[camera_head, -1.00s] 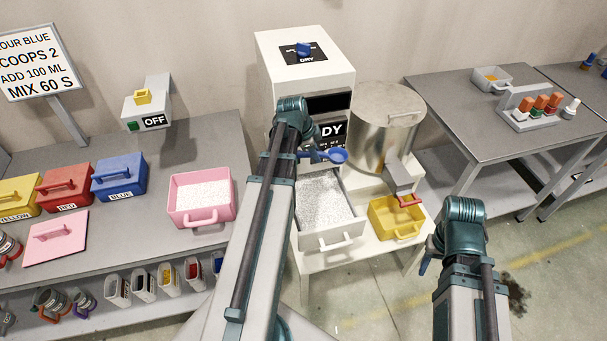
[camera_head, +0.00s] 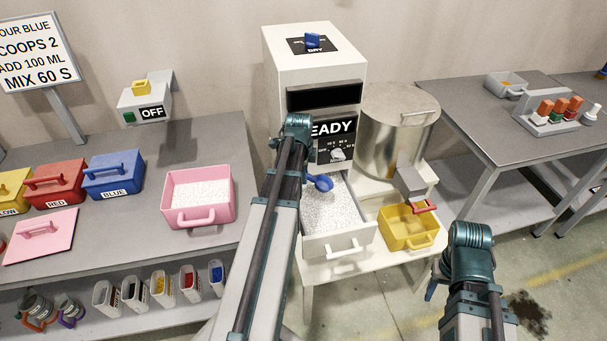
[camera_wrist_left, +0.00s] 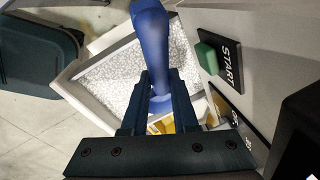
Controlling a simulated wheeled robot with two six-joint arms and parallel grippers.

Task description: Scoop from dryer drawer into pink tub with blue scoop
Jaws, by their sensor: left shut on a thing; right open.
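The dryer (camera_head: 312,70) stands at the back with its drawer (camera_head: 343,243) pulled out and filled with whitish pellets (camera_head: 328,212). The blue scoop (camera_head: 319,182) is over the back part of the drawer; I cannot tell whether it touches the pellets. My left gripper (camera_wrist_left: 160,85) is shut on the scoop's handle, seen also in the left wrist view (camera_wrist_left: 153,40). In the head view, my arm hides most of the left jaws. The pink tub (camera_head: 198,197) stands open on the left table and holds white pellets. My right gripper (camera_head: 432,280) is open, low at the right, with its jaws partly hidden.
A yellow bin (camera_head: 408,228) sits right of the drawer, below a steel drum (camera_head: 398,125). The pink lid (camera_head: 40,236) lies left of the tub, near the blue (camera_head: 114,175) and red (camera_head: 55,183) boxes. The table front around the tub is clear.

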